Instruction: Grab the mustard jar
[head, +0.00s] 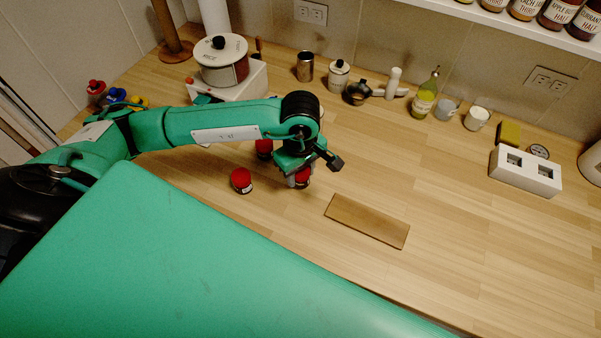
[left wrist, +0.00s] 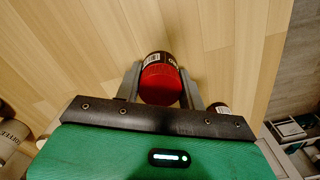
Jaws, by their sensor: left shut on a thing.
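My left gripper (head: 297,180) is shut on a small dark jar with a red lid (head: 303,178), low at the counter. In the left wrist view the held jar (left wrist: 160,82) stands between the two fingers, its dark label with pale print partly showing. I cannot read it as mustard. Two similar red-lidded jars stand close by: one (head: 241,180) to the left of the gripper, one (head: 264,148) behind it, partly covered by my arm. Part of another jar (left wrist: 220,108) shows beside the right finger in the left wrist view. My right gripper is not in view.
A wooden board (head: 367,221) lies to the right of the gripper. Canisters, a steel cup (head: 305,66), a mortar and an oil bottle (head: 424,97) line the wall. The counter's middle right is clear.

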